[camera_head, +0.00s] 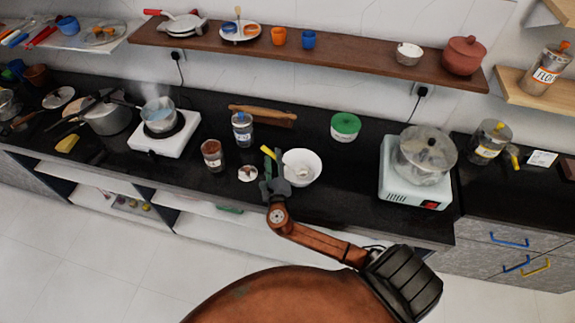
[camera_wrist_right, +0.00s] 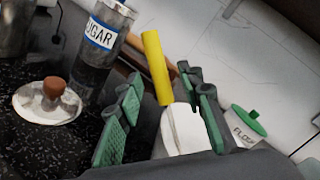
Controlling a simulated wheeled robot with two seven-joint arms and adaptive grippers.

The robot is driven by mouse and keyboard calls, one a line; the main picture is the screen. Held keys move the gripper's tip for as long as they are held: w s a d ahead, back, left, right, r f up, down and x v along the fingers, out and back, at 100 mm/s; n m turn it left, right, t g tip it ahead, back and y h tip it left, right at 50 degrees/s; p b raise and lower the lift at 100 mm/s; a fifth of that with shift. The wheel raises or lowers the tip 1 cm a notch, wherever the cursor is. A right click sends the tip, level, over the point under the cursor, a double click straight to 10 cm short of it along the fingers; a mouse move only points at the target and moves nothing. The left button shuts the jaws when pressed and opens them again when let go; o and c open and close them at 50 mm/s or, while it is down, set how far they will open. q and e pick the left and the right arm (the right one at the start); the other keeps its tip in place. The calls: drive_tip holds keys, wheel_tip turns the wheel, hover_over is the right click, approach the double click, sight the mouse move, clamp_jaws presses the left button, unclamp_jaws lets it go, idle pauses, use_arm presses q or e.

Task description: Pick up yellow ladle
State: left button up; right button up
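The yellow ladle (camera_head: 268,152) leans out of a white bowl (camera_head: 306,166) on the black counter, with its handle tilted up to the left. In the right wrist view the yellow handle (camera_wrist_right: 156,65) stands between my green-padded fingers, and the bowl (camera_wrist_right: 180,131) is below it. My right gripper (camera_head: 272,184) is at the bowl's left side, close to the handle. In the wrist view the right gripper (camera_wrist_right: 162,98) is open, with clear gaps to both sides of the handle. The ladle's lower end is mostly hidden. My left gripper is not in view.
A sugar jar (camera_head: 242,129), a brown jar (camera_head: 212,154) and a small lid (camera_head: 248,174) stand left of the bowl. A green-lidded container (camera_head: 345,126) is behind it. A stove with a pot (camera_head: 424,155) stands to the right. A shelf (camera_head: 335,48) runs above.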

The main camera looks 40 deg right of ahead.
drive_tip(key=shift+x, duration=0.9)
drive_tip(key=shift+s, duration=0.15)
clamp_jaws()
